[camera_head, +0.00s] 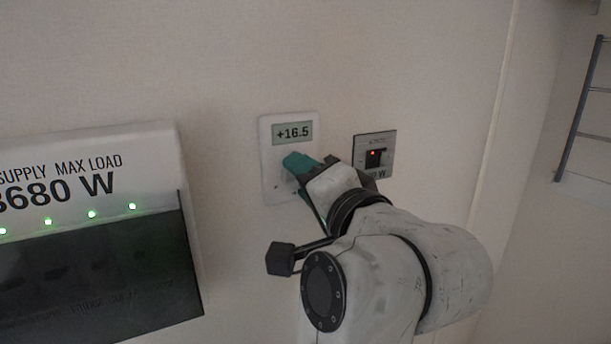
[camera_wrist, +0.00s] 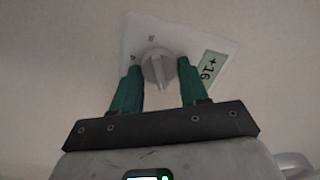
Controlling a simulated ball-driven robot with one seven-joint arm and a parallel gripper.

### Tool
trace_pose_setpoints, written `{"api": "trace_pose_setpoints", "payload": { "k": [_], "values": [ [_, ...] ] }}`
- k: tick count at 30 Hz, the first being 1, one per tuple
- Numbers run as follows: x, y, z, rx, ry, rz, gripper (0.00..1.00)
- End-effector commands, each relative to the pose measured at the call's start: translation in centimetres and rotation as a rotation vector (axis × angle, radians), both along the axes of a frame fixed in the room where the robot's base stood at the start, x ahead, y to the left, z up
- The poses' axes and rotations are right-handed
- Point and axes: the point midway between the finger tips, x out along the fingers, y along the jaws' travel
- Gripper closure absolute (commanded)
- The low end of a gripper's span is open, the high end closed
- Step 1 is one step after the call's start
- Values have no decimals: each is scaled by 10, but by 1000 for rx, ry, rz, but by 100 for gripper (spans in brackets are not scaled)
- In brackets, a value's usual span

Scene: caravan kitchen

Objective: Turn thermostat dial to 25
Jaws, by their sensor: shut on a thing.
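The thermostat (camera_head: 269,122) is a white wall panel whose display (camera_head: 292,133) reads +16.5. Its round grey dial (camera_wrist: 158,68) with a raised ridge shows in the wrist view, where part of the display (camera_wrist: 208,68) is also seen, turned sideways. My gripper (camera_wrist: 156,75) has green fingers, one on each side of the dial, and is shut on it. In the head view my gripper (camera_head: 298,168) is at the lower part of the thermostat and hides the dial.
A small switch plate (camera_head: 375,154) with a red light is on the wall just right of the thermostat, close to my wrist. A large power supply box (camera_head: 90,185) with green lights juts out at left. A rail (camera_head: 580,110) is at far right.

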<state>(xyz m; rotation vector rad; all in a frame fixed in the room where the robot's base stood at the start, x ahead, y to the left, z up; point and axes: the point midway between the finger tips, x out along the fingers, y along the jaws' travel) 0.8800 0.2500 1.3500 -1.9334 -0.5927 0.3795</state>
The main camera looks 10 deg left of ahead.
Motion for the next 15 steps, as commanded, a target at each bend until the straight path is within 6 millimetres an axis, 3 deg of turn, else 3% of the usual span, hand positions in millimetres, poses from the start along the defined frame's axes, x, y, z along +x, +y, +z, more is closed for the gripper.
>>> {"api": "trace_pose_setpoints", "payload": {
  "k": [15],
  "values": [
    [1,-1,-2,405,276,-2,87]
  ]
}}
